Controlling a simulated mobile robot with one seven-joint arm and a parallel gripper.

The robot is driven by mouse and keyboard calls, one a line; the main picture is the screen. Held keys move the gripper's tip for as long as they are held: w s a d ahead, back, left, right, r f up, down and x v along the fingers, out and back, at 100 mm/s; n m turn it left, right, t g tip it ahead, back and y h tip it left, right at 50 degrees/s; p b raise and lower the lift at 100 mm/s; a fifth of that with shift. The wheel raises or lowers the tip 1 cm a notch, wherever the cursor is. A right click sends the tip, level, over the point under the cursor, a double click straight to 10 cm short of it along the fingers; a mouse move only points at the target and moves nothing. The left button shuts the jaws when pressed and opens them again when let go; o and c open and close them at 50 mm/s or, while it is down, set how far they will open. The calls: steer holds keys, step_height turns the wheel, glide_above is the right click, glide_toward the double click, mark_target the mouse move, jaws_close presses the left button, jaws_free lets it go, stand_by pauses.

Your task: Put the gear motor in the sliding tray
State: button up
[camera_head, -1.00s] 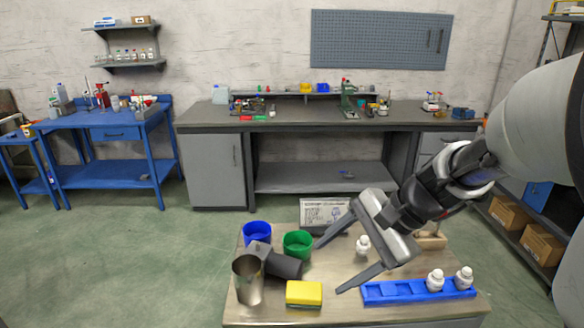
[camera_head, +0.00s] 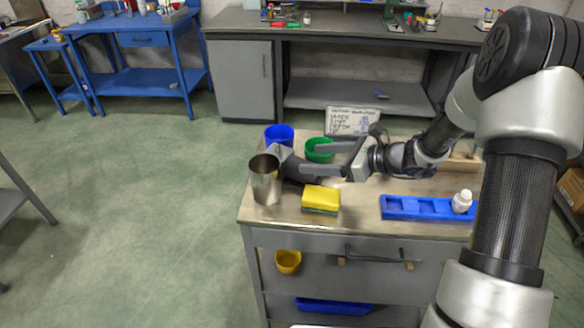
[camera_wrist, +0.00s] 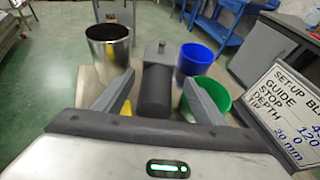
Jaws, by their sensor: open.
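The gear motor (camera_wrist: 155,88), a dark grey cylinder with a lighter block and short shaft at its far end, lies on the tabletop. In the head view the gear motor (camera_head: 284,153) is beside the steel cup, partly hidden by my gripper. My gripper (camera_head: 311,159) is open, with its fingers around the motor; in the wrist view my gripper (camera_wrist: 158,84) has one finger on each side of the cylinder. I cannot tell whether they touch it. A grey front with a dark handle (camera_head: 375,259), under the tabletop, may be the sliding tray; it looks shut.
A steel cup (camera_head: 266,182), blue cup (camera_head: 278,134), green cup (camera_head: 318,151) and yellow sponge (camera_head: 321,198) stand close around. A blue rack (camera_head: 410,208) holds a white bottle (camera_head: 462,201). A sign (camera_head: 351,121) stands behind. A yellow bin (camera_head: 288,261) and blue tray (camera_head: 335,306) are below.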

mark_target(291, 157)
steer(key=x, duration=0.8)
steer(key=shift+a+b, duration=0.2)
steer(key=shift+b, duration=0.1)
jaws_close()
steer(key=shift+r, duration=0.15)
